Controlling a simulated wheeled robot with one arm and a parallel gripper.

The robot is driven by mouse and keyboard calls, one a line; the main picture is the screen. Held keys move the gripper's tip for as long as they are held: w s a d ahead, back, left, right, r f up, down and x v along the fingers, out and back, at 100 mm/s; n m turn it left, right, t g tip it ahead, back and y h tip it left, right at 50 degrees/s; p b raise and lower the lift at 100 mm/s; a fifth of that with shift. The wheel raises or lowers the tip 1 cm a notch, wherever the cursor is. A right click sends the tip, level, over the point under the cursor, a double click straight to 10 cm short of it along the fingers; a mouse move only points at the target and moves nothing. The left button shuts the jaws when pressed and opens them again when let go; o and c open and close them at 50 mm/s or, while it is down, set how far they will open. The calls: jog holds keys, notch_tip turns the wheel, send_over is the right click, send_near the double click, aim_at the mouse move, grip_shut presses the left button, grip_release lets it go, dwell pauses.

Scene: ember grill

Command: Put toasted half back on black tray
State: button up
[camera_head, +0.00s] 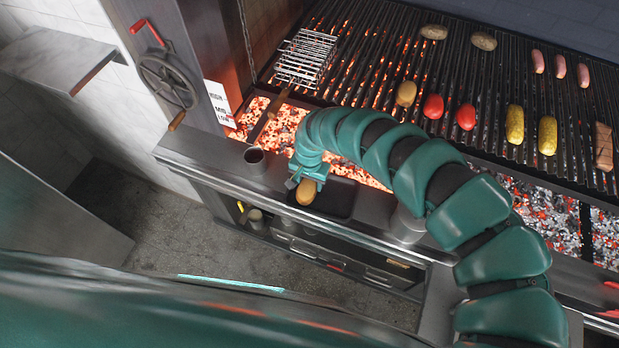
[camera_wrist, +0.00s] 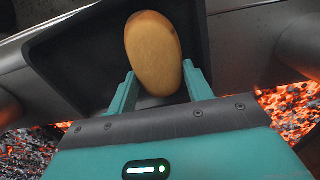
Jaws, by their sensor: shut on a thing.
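The toasted half (camera_head: 307,191) is a golden-brown oval piece. It also shows large in the wrist view (camera_wrist: 153,52), between the two fingers of my gripper. My gripper (camera_head: 305,183) is shut on it near its lower end in the wrist view (camera_wrist: 160,84). The black tray (camera_head: 338,197) sits on the front ledge of the grill. In the wrist view the tray (camera_wrist: 75,62) lies behind and below the half. I cannot tell whether the half touches the tray floor. Part of the tray is hidden by my gripper and arm.
A metal cup (camera_head: 255,158) stands left of the tray, and a metal canister (camera_head: 407,222) stands to its right. Glowing coals (camera_head: 285,128) lie just behind the ledge. The grill grate (camera_head: 470,75) holds tomatoes, corn, sausages and potatoes. A wire basket (camera_head: 305,57) rests at its left.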

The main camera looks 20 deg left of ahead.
jog(key=shift+f, duration=0.1)
jog(key=o, duration=0.8)
jog(key=shift+w+f, duration=0.15)
jog(key=shift+w, duration=0.05)
jog(key=shift+o, duration=0.2)
jog(key=shift+s, duration=0.1)
jog(key=shift+r, duration=0.5)
notch_tip(320, 180, up, 12)
jog(key=p, duration=0.1)
jog(key=shift+f+p, duration=0.25)
jog(key=shift+p, duration=0.05)
